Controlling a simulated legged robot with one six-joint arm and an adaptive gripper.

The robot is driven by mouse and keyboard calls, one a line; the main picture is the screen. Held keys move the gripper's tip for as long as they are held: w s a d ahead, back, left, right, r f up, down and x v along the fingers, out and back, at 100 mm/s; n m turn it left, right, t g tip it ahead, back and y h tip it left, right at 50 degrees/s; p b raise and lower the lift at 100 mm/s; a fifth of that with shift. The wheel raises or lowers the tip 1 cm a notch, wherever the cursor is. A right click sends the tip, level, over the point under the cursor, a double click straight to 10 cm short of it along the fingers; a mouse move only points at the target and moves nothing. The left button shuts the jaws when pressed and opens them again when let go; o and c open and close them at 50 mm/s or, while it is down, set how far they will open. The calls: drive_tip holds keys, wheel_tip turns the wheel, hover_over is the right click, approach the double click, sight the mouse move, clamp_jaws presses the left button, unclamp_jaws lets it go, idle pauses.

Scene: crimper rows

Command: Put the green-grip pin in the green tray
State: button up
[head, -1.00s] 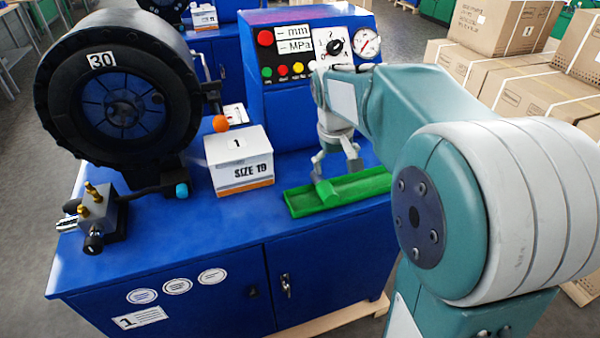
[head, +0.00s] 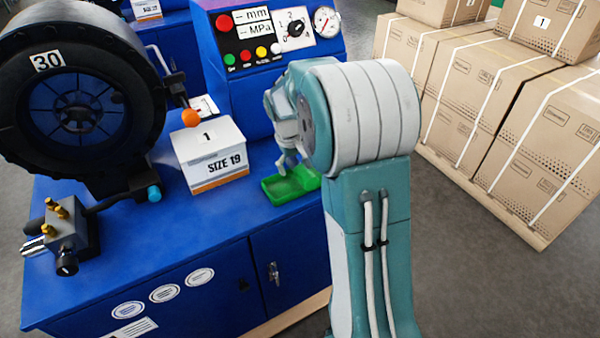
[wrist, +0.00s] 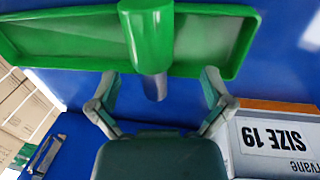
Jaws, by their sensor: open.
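The green tray (head: 275,193) lies on the blue machine's top. In the wrist view the tray (wrist: 218,42) spans the upper part. The green-grip pin (wrist: 147,38) shows there with its green grip over the tray and its grey metal end reaching past the near rim. I cannot tell whether it rests on the tray floor or on the rim. My gripper (wrist: 160,86) is open, its fingers apart on either side of the pin's metal end, with no visible contact. In the head view my gripper (head: 288,158) is just above the tray, partly hidden by my arm; the pin cannot be made out.
A white SIZE 19 box (head: 212,160) stands left of the tray. The black crimper head (head: 75,100) with an orange ball (head: 190,117) is further left. A control panel (head: 265,35) rises behind. Cardboard boxes (head: 540,150) are stacked at right.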

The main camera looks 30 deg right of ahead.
sight(304, 169)
wheel_tip(304, 169, down, 2)
drive_tip(key=shift+d+f, duration=0.1)
drive_tip(key=shift+d, duration=0.05)
drive_tip(key=shift+d+f, duration=0.2)
drive_tip(key=shift+d, duration=0.65)
drive_tip(key=c, duration=0.4)
drive_tip(key=shift+a, duration=0.35)
drive_tip(key=c, duration=1)
drive_tip(key=shift+a, duration=0.25)
drive_tip(key=shift+d+r, duration=0.3)
drive_tip(key=shift+r, duration=0.05)
wheel_tip(304, 169, up, 3)
drive_tip(key=shift+d, duration=0.15)
drive_tip(key=s+r, duration=0.4)
drive_tip(key=r, duration=0.1)
drive_tip(key=shift+s+r, duration=0.15)
drive_tip(key=shift+s, duration=0.2)
drive_tip(key=s+r, duration=0.4)
drive_tip(key=s, duration=0.5)
drive_tip(key=shift+s, duration=0.15)
drive_tip(key=shift+d, duration=0.1)
